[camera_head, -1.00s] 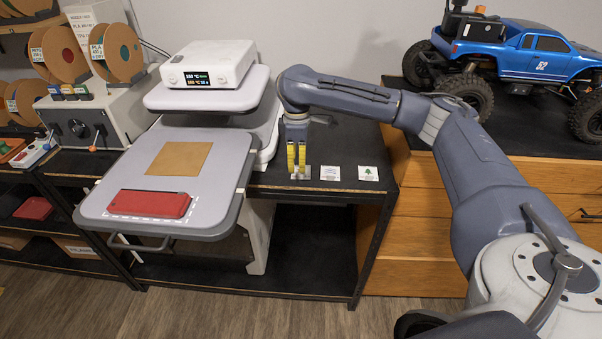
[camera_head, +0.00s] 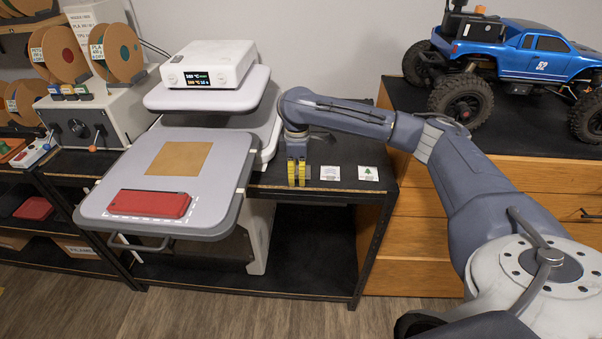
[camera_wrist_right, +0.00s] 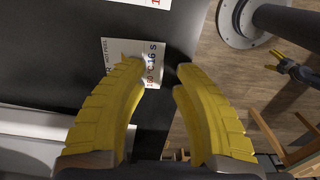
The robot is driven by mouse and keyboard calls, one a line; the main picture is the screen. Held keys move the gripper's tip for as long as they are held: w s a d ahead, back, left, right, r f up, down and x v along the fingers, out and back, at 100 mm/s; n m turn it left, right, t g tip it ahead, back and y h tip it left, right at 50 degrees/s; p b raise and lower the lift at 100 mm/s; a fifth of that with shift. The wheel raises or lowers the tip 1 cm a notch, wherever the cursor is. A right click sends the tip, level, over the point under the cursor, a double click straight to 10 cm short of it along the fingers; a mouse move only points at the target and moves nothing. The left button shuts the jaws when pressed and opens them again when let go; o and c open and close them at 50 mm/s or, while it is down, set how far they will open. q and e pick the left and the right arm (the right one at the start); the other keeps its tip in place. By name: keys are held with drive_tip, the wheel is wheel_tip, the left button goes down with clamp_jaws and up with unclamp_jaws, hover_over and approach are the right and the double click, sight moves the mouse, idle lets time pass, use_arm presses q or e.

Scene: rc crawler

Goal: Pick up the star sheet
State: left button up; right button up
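My right gripper (camera_head: 297,184) is at the dark bench top just right of the press. In the right wrist view its yellow fingers (camera_wrist_right: 163,67) stand apart with a gap between the tips. A white printed sheet (camera_wrist_right: 120,50) lies on the dark surface there, its corner partly behind the left fingertip. No star is visible; its lettering reads 16 S. In the head view the gripper hides most of this sheet. My left gripper (camera_wrist_right: 277,62) seems to show small at the right of the wrist view, tips apart; it is outside the head view.
A wave-marked sheet (camera_head: 330,173) and a tree sheet (camera_head: 368,173) lie to the right. The heat press platen (camera_head: 110,190) holds a red block (camera_head: 150,203) and a tan square (camera_head: 180,158). A blue crawler (camera_head: 530,55) stands on the wooden cabinet.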

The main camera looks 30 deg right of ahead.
clamp_jaws()
drive_tip(key=shift+r, duration=0.1)
idle(0.3)
